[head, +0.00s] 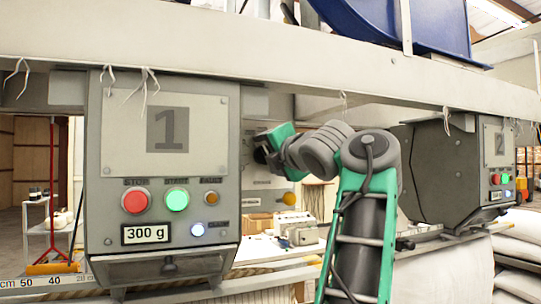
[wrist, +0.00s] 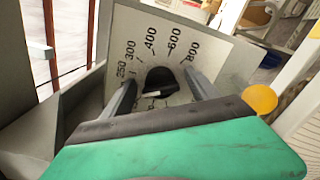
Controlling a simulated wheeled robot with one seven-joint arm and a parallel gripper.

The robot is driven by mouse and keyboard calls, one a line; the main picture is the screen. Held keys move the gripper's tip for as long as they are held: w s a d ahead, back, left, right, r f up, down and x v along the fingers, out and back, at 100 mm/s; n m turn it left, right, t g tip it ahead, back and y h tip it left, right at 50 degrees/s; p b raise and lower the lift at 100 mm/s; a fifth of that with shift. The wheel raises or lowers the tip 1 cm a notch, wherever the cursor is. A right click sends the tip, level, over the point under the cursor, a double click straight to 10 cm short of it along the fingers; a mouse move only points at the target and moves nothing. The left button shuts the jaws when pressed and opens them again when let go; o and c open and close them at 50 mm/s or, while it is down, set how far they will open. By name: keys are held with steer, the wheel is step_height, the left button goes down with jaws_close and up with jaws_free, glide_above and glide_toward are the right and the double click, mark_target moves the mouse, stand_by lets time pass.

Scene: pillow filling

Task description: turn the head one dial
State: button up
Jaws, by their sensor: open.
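The head one dial is a black round knob (wrist: 163,80) on a pale plate (wrist: 215,55) printed with 250, 300, 400, 600 and 800. My gripper (wrist: 163,88) is open, with one finger on each side of the knob. I cannot tell whether the fingers touch it. In the head view, filling head one (head: 164,130) carries a large "1", and its display (head: 145,234) reads 300 g. My gripper (head: 262,150) is at its right side, partly hidden by the housing; the dial is not clearly visible there.
Head one has a red button (head: 135,201), a green button (head: 176,200) and a small orange one (head: 211,198). A yellow ball (wrist: 260,98) is right of the dial plate. Filling head two (head: 450,165) stands to the right. A beam (head: 270,50) runs above.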

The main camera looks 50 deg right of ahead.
steer(key=b+v, duration=0.1)
steer(key=v, duration=0.7)
steer(key=shift+d, duration=0.1)
